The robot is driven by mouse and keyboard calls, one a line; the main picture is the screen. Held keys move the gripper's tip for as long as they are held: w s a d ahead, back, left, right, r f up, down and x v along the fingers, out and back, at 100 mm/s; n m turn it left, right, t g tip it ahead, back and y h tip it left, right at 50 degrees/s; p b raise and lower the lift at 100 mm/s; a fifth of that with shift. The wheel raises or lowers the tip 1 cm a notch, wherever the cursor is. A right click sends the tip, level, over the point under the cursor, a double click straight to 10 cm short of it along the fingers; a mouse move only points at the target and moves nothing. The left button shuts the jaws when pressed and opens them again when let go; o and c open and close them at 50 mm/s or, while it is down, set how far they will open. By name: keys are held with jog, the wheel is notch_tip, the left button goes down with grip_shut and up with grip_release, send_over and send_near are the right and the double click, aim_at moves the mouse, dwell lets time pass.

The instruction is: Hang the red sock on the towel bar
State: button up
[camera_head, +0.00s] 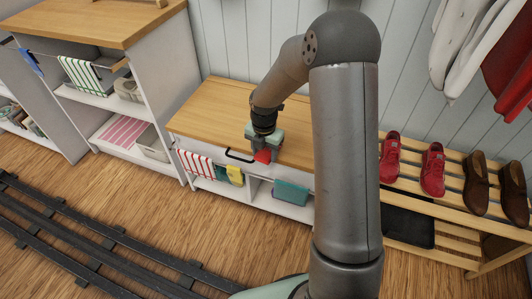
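My gripper (263,150) points down at the front edge of a low wooden-topped bench. A small red piece of cloth, probably the red sock (262,156), shows right at its fingertips. The fingers are too small and partly covered to show whether they grip it. A bar runs along the bench front at the left, with a red-and-white striped towel (194,165) over it.
A dark handle (238,158) is on the bench front, left of my gripper. Yellow cloth (235,175) and a teal bin (291,192) are below. My arm hides part of the bench. Red shoes (433,169) stand on a slatted rack at right; dark rails cross the floor at left.

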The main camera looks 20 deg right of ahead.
aim_at(264, 155)
jog(key=shift+c, duration=0.6)
notch_tip(264, 155, up, 9)
jog(key=p, duration=0.8)
jog(key=shift+f, duration=0.2)
dwell(2.5)
